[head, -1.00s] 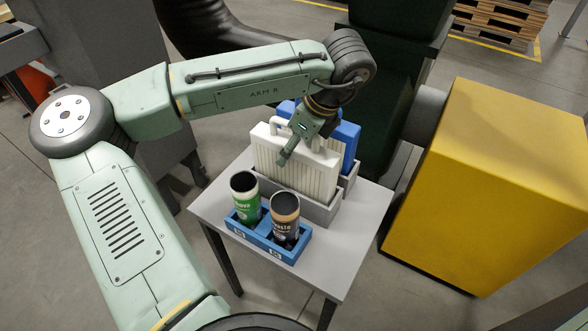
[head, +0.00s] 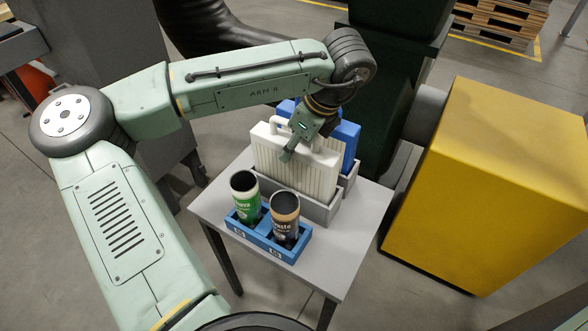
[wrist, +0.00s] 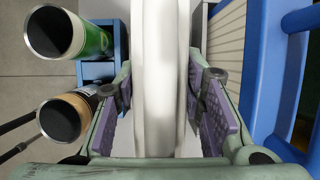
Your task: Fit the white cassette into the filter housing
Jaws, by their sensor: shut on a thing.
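The white cassette (head: 300,173), a ribbed panel with a handle, stands upright in a grey rack (head: 318,212) on a small table. My gripper (head: 290,150) is at its top and shut on it. In the wrist view my gripper (wrist: 160,110) has its purple-padded fingers on both sides of the white cassette's handle (wrist: 153,60). A blue cassette (head: 347,135) stands just behind the white one, and shows at the right of the wrist view (wrist: 263,70). I cannot make out the filter housing for sure.
A blue holder (head: 262,240) with a green can (head: 245,197) and a black-and-tan can (head: 285,215) stands in front of the rack on the grey table (head: 340,265). A yellow cabinet (head: 490,190) is at the right, a dark green machine (head: 395,50) behind.

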